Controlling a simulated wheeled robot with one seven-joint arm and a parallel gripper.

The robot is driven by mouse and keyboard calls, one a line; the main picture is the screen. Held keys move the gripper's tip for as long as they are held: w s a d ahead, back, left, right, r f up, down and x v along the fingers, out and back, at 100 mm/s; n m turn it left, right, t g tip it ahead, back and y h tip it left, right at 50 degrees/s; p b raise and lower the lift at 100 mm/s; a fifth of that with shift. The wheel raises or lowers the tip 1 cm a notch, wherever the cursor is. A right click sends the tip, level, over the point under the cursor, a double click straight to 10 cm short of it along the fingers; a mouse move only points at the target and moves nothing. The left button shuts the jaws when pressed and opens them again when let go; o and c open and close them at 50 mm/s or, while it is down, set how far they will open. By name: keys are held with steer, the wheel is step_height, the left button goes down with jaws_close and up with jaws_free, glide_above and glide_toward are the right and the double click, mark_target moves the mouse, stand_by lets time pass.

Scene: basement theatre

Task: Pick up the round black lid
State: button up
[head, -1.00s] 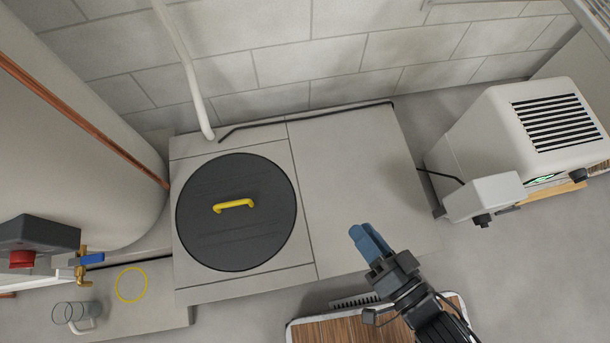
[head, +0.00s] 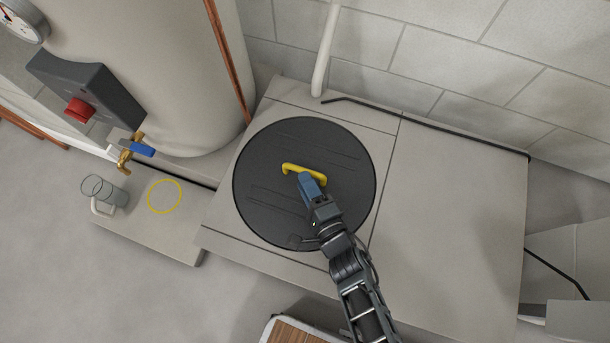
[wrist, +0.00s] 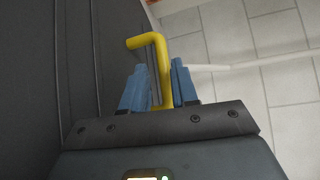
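The round black lid (head: 270,205) lies flat on a pale slab in the head view. Its yellow bar handle (head: 292,168) stands at the middle of the lid. My gripper (head: 306,178) is at the handle, its blue fingertips covering part of it from above. In the wrist view the lid's dark ribbed face (wrist: 45,70) fills the left side. The handle (wrist: 148,41) runs down between the two fingers of my gripper (wrist: 161,68). The fingers are apart, with a visible gap beside the left finger; the right finger is close to the handle.
The pale slab (head: 450,205) is bare right of the lid. A tank (head: 150,70) with a copper pipe stands at the upper left. A white pipe (head: 327,45) rises behind the lid.

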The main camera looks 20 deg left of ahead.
mark_target(299, 168)
steer(key=b+x, duration=0.2)
steer(key=x, duration=0.2)
steer(key=shift+w, duration=0.1)
steer(key=shift+w+a+b, duration=0.3)
steer(key=shift+w+b, duration=0.05)
jaws_close()
stand_by(1.1)
